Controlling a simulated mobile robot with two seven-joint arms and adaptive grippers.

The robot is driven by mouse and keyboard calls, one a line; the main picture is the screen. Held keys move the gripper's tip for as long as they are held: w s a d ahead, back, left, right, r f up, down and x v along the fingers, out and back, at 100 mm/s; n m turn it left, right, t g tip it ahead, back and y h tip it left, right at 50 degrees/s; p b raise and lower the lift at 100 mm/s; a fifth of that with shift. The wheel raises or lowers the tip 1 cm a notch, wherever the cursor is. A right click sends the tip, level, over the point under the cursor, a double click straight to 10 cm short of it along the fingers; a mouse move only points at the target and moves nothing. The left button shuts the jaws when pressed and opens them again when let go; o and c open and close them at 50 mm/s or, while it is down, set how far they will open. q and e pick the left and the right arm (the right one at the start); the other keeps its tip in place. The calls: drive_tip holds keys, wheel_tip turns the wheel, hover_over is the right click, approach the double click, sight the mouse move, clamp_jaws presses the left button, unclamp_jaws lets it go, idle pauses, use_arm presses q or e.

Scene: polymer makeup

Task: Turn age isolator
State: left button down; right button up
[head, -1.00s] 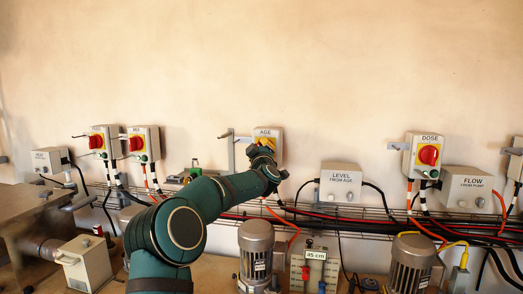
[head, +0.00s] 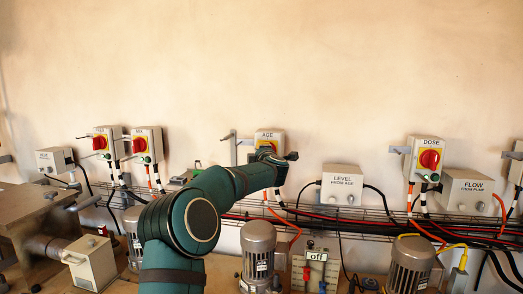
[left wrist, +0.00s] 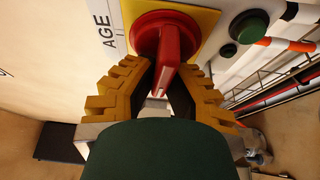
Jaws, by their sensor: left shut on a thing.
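The AGE isolator (head: 270,135) is a pale box on the wall with a yellow plate; its lettering shows above my gripper. In the left wrist view its red knob (left wrist: 166,38) sits on the yellow plate, and the handle runs roughly along the line of the AGE lettering. A green button (left wrist: 249,26) is beside it. My left gripper (left wrist: 167,80) has its yellow stepped fingers on both sides of the red handle and is shut on it. In the head view my left gripper (head: 272,156) covers most of the knob. My right gripper is not in view.
The DOSE isolator (head: 428,160) and two more red-knobbed isolators (head: 105,144) (head: 146,145) are on the wall. A LEVEL box (head: 342,184) is right of my gripper. Motors (head: 258,252) and cables lie below.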

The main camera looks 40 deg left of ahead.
use_arm(q)
drive_tip(key=shift+n, duration=0.3)
drive_tip(key=c, duration=1)
unclamp_jaws()
drive_tip(key=v, duration=1.2)
drive_tip(key=shift+r, duration=0.15)
